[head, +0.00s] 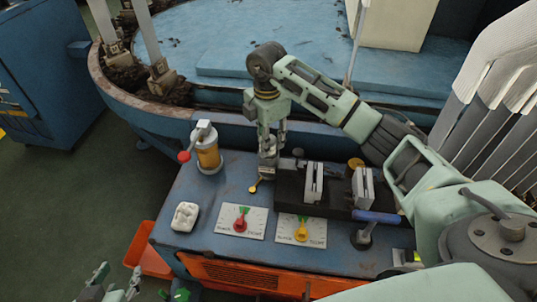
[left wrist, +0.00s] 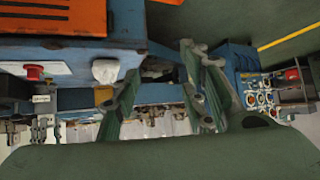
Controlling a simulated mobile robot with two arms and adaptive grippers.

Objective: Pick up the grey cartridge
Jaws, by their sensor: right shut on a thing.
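My right gripper (head: 268,150) points down at the left end of the black rack (head: 335,206) on the blue bench. It is shut on a small grey block, which I take to be the grey cartridge (head: 268,172); the fingers cover much of it. I cannot tell whether the block is clear of the bench top. My left gripper (head: 112,288) is low at the left, in front of the bench. Its two fingers stand apart and empty in the left wrist view (left wrist: 160,90).
Two light grey blocks (head: 314,182) (head: 362,187) stand in the rack. An amber canister (head: 207,153) with a red-knobbed lever, a white lump (head: 185,216) and two dial plates (head: 240,221) (head: 301,230) are on the bench. An orange bin (head: 150,260) is beside it.

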